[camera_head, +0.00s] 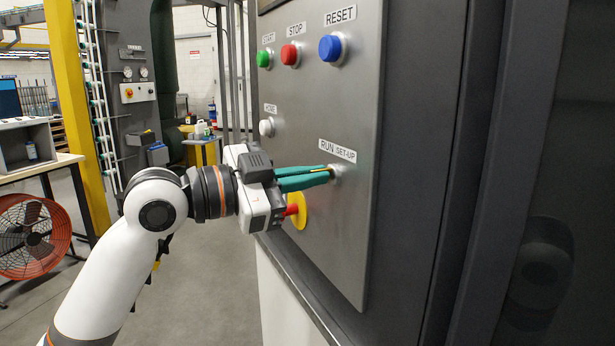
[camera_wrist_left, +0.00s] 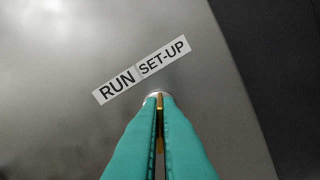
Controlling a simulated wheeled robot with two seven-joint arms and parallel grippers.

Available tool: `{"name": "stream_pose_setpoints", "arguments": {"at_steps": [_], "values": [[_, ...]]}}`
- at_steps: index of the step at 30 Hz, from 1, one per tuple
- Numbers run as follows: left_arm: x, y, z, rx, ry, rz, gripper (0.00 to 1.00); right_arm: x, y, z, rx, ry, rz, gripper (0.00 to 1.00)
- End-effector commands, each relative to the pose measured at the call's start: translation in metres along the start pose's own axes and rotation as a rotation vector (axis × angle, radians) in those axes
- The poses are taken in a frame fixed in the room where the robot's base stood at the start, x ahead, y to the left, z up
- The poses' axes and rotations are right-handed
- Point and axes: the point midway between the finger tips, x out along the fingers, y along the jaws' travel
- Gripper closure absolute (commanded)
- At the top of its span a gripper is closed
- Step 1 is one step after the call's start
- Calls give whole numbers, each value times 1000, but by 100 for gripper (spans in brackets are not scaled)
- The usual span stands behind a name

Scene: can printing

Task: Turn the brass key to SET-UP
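My left gripper (camera_head: 329,174) reaches the grey control panel from the left, its green fingers pointing at the key switch (camera_head: 337,172) under the RUN / SET-UP label (camera_head: 338,150). In the left wrist view the fingers (camera_wrist_left: 160,98) are closed around the brass key (camera_wrist_left: 160,103), which shows as a thin gold strip between them. The label (camera_wrist_left: 142,70) reads RUN at left and SET-UP at right. The fingers hide most of the key and the switch, so I cannot tell the key's exact angle. My right gripper is in neither view.
Above are green (camera_head: 264,58), red STOP (camera_head: 290,54) and blue RESET (camera_head: 331,48) buttons, and a white HOME button (camera_head: 266,127). A red emergency stop on a yellow disc (camera_head: 299,211) sits just below my left gripper. Open floor lies left; a red fan (camera_head: 35,237) stands there.

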Motion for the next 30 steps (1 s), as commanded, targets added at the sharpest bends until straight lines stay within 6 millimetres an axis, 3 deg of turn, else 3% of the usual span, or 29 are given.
{"name": "stream_pose_setpoints", "arguments": {"at_steps": [2, 3, 6, 17, 20, 30], "values": [[0, 0, 0, 2, 0, 0, 100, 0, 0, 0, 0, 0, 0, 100], [0, 0, 0, 2, 0, 0, 90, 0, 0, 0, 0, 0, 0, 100], [0, 0, 0, 1, 0, 0, 75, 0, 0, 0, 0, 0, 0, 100], [-5, 0, -1, 1, 1, 1, 75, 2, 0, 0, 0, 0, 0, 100], [-18, 0, -2, 3, 1, 3, 75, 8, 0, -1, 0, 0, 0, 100], [-89, -1, -4, 2, 3, 3, 75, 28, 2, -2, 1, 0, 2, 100]]}}
